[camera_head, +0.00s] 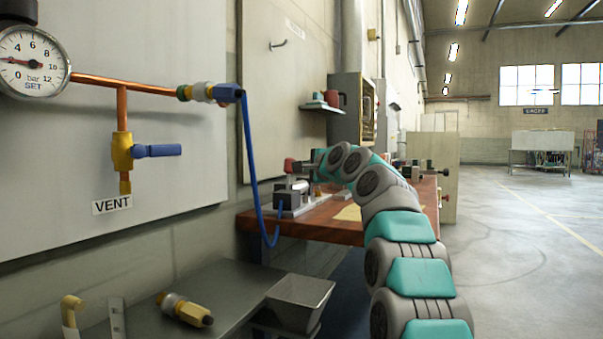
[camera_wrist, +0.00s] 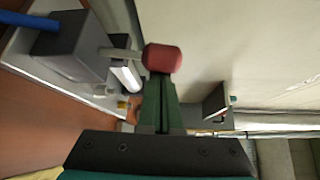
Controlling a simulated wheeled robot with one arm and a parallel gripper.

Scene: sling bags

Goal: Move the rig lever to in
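The rig lever ends in a red knob (camera_wrist: 162,58) on a pale metal shaft (camera_wrist: 120,53) that comes out of a grey block (camera_wrist: 72,45) in the wrist view. The knob also shows in the head view (camera_head: 290,165), above the rig on the wooden bench. My gripper (camera_wrist: 160,82) has its two green fingers together, with only a thin line between them. Its tips are right at the knob; the knob overlaps them in the wrist view, and I cannot tell whether they touch. In the head view my arm reaches to the rig and the fingers are hard to make out.
A blue hose (camera_head: 250,170) runs from a wall fitting down to the rig. A gauge (camera_head: 32,60) and a blue-handled vent valve (camera_head: 155,151) are on the left panel. A metal hopper (camera_head: 300,302) stands below the bench (camera_head: 330,229).

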